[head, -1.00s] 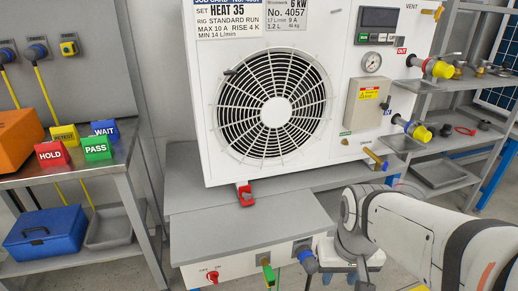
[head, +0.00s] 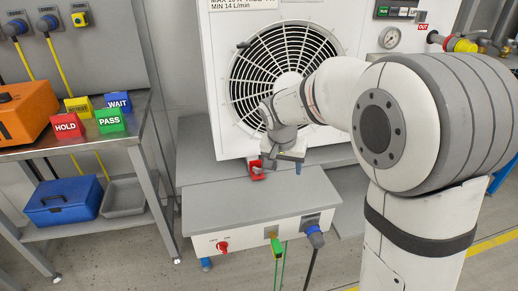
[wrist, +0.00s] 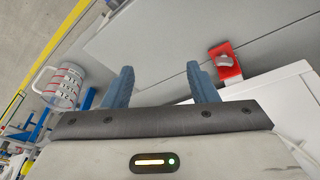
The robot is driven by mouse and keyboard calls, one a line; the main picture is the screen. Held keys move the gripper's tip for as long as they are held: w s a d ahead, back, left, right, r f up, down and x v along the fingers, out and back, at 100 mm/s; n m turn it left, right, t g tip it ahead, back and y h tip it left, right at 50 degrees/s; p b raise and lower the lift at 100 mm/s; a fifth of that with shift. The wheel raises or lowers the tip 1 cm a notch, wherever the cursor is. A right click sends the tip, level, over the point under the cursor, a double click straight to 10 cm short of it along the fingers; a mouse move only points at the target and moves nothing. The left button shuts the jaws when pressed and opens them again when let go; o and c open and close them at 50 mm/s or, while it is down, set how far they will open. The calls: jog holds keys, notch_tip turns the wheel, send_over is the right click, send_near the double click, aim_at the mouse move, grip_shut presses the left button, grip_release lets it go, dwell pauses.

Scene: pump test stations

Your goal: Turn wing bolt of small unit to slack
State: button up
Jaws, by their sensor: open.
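The white fan unit (head: 225,60) stands on a grey bench, partly hidden by my arm. A red clamp (head: 257,170) sits at its front foot. In the wrist view, the red clamp (wrist: 225,65) carries a small grey wing bolt (wrist: 224,60), and it lies just right of the right finger. My gripper (wrist: 160,70) is open with two blue fingers and nothing between them. In the head view my gripper (head: 284,163) hangs beside the clamp, on its right. Contact with the clamp cannot be told.
The grey bench top (head: 250,198) in front is bare. Below it are a red knob (head: 222,246) and a blue plug (head: 315,237). On the left table stand the HOLD (head: 67,125) and PASS (head: 110,121) signs. A measuring jug (wrist: 63,85) shows in the wrist view.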

jog(key=m+t, duration=0.1)
send_near(257, 168)
jog(key=f, duration=0.2)
jog(key=b+x, duration=0.1)
jog(key=x, duration=0.4)
jog(key=shift+w+d+f, duration=0.1)
jog(key=shift+w+f, duration=0.2)
jog(key=shift+f, duration=0.05)
jog(key=shift+w+d+f, duration=0.15)
jog(key=shift+w+f, duration=0.15)
jog(key=shift+f, duration=0.3)
jog(key=shift+c, duration=0.4)
jog(key=c, duration=0.9)
jog(key=shift+a, duration=0.2)
jog(key=shift+d, duration=0.1)
